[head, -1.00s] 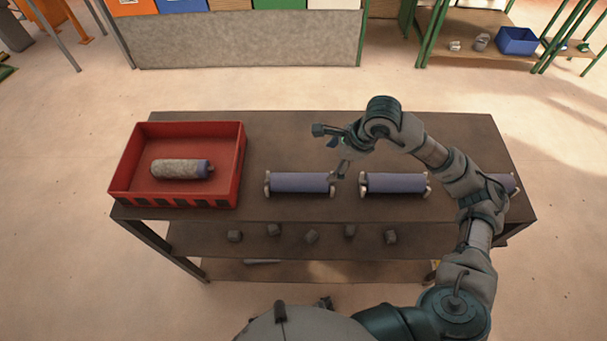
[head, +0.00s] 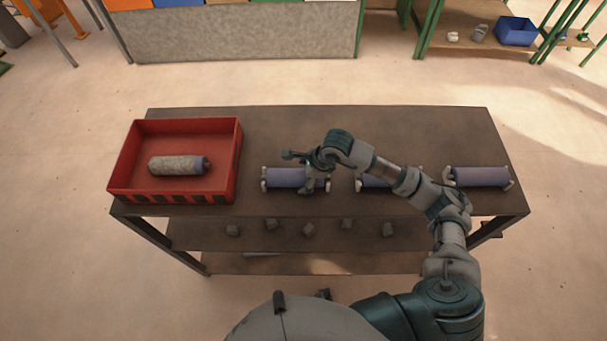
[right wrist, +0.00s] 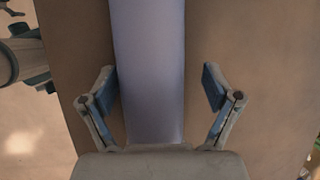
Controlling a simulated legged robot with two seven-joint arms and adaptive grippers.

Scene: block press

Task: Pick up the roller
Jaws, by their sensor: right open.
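Three purple-blue rollers lie in a row on the table, each on pale end holders: a left one (head: 281,178), a middle one (head: 374,183) and a right one (head: 480,177). Another roller (head: 178,165), mostly covered in a rough grey layer, lies in the red tray (head: 229,178). My right gripper (head: 300,172) is over the right part of the left roller and hides some of it. In the right wrist view, a smooth roller (right wrist: 150,65) runs between the spread fingers of my right gripper (right wrist: 160,82). Gaps show on both sides. My left gripper is not seen.
The brown table (head: 400,125) is clear behind the rollers. Several small grey blocks (head: 308,230) lie on the shelf below. My right forearm passes over the middle roller. A shelf unit with a blue bin (head: 517,31) stands far back right.

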